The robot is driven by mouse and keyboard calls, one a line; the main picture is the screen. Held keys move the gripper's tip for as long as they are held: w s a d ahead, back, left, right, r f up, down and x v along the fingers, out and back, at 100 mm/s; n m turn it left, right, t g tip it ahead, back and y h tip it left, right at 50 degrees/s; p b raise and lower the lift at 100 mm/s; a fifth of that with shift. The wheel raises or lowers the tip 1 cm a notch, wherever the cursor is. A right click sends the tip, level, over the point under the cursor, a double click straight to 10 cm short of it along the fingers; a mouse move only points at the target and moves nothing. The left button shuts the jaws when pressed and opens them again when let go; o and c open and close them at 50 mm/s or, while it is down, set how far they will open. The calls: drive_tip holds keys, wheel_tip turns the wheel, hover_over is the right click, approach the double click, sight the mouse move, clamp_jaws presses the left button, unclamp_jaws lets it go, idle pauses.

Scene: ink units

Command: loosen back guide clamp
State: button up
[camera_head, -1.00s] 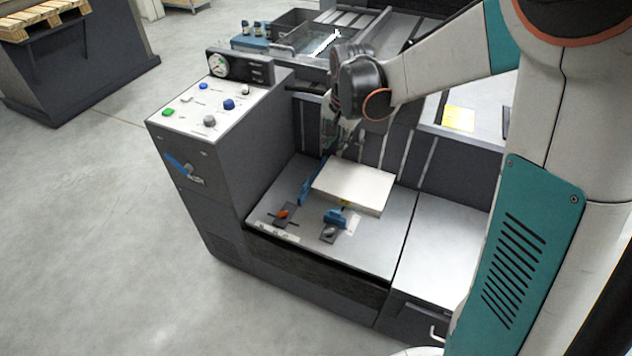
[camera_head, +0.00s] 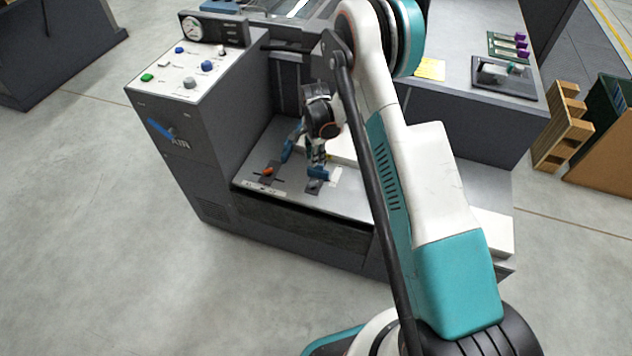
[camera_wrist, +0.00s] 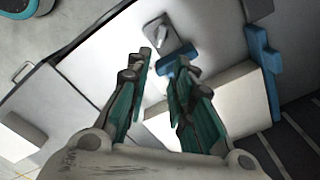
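Two guide clamps sit on the grey bed of the machine. One has an orange lever (camera_head: 268,171) on a dark plate. The other is a grey knob on a dark plate (camera_wrist: 172,38), with a blue guide (camera_wrist: 180,67) beside it. A longer blue guide (camera_wrist: 263,62) stands along another side of the white paper stack (camera_wrist: 238,98); it also shows in the head view (camera_head: 290,141). My gripper (camera_wrist: 166,67) is open and empty, over the bed near the grey-knob clamp. In the head view my gripper (camera_head: 317,158) partly hides that clamp and the stack.
The control panel (camera_head: 190,67) with coloured buttons and a gauge (camera_head: 191,27) rises left of the bed. A blue valve lever (camera_head: 160,130) is on the cabinet's front. A side table with a dark tray (camera_head: 505,78) stands at right. Open floor lies in front.

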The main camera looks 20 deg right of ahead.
sight(315, 181)
wheel_tip(315, 181, down, 14)
drive_tip(key=b, duration=0.5)
drive_tip(key=shift+r, duration=0.2)
drive_tip(key=shift+c, duration=0.3)
clamp_jaws()
